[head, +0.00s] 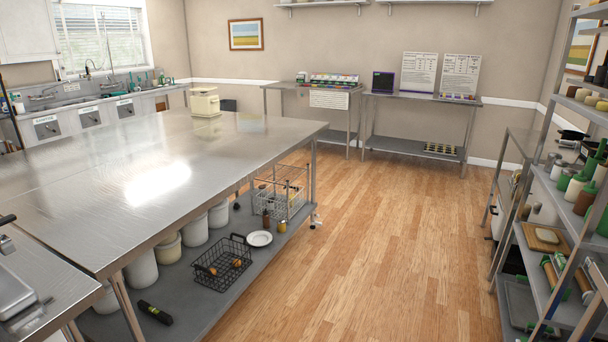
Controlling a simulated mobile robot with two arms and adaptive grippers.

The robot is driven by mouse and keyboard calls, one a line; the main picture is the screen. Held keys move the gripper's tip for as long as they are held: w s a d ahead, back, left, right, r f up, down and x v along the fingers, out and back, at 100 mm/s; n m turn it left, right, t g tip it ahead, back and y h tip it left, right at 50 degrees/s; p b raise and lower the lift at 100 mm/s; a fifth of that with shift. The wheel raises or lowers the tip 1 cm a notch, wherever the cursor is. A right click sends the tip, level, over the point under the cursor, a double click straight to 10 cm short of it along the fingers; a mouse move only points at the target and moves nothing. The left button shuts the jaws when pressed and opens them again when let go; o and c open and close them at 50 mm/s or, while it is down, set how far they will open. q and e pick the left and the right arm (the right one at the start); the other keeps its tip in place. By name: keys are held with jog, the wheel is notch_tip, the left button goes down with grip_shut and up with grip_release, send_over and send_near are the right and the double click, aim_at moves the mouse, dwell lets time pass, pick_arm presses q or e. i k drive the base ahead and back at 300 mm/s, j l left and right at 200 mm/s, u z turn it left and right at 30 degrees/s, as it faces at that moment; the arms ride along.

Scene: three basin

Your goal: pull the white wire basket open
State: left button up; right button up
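The white wire basket (293,205) is on the far end of the lower shelf (215,300), under the large steel table (150,175). Taller thin wires or rods rise around it, and I cannot make out its contents or whether it is slid out. A dark brown bottle (266,217) and a small yellow bottle (282,227) stand at its near side and hide part of it. Neither of my grippers is in view.
On the same shelf are a black wire basket (222,264), a white plate (260,239) and several white tubs (195,229). The wooden floor (385,240) right of the table is clear. Loaded shelving (560,250) lines the right side.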

aim_at(298, 189)
jog(key=i+l+z, duration=0.2)
jog(key=i+z, duration=0.7)
jog(key=i, duration=2.05)
jog(key=i+u, duration=0.1)
jog(key=i, duration=1.95)
jog(key=i+u, duration=0.45)
jog(key=i+l+u, duration=0.15)
jog(key=u, duration=0.3)
jog(key=i+l+u, duration=0.65)
jog(key=u, duration=0.2)
jog(key=i+l+u, duration=0.25)
jog(key=u, duration=0.15)
jog(key=i+l+u, duration=0.15)
jog(key=l+u, duration=0.2)
jog(key=i+l+u, duration=0.15)
jog(key=l+u, duration=0.6)
jog(key=l, duration=0.15)
jog(key=i+l+u, duration=0.1)
jog(key=l+u, duration=0.3)
jog(key=l, duration=0.1)
